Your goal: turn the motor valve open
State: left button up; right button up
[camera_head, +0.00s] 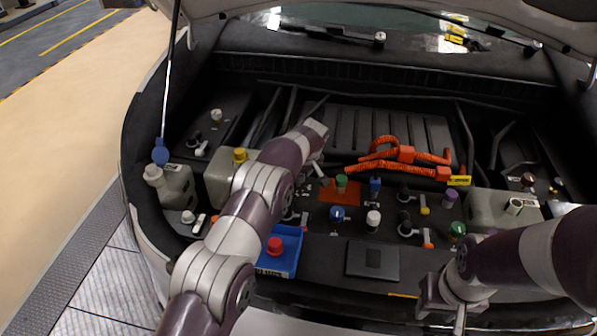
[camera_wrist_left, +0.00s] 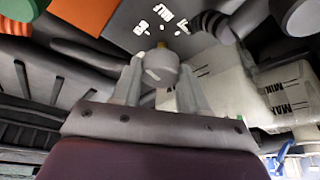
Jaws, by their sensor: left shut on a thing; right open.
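My left gripper (camera_wrist_left: 160,88) is shut on a pale grey rounded knob (camera_wrist_left: 160,68), one finger on each side, with a bit of yellow behind it. In the head view the left gripper (camera_head: 318,172) reaches down left of the orange plate (camera_head: 328,198), and my arm hides much of the knob there. My right gripper (camera_head: 461,312) is open and empty over the front edge of the bay, at lower right.
A green cap (camera_head: 341,181), blue cap (camera_head: 337,213) and white cap (camera_head: 373,218) stand close by. Orange hoses (camera_head: 385,150) lie behind. A blue tray (camera_head: 292,250) with a red cap (camera_head: 275,245) and a dark flat panel (camera_head: 373,258) lie in front. A tank (camera_head: 222,180) stands left of my arm.

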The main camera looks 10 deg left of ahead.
pick_arm(q)
jog(key=shift+n+p, duration=0.3)
jog(key=shift+n, duration=0.1)
dwell(0.3)
jog(key=o, duration=1.1)
jog(key=shift+c, duration=0.2)
jog(key=shift+r, duration=0.1)
jog(key=v, duration=0.2)
jog(key=shift+d+r, duration=0.15)
jog(key=shift+r, duration=0.25)
jog(key=p+v, duration=0.3)
jog(key=v, duration=0.6)
jog(key=shift+r, duration=0.3)
jog(key=shift+s+d, duration=0.1)
jog(key=shift+d, duration=0.05)
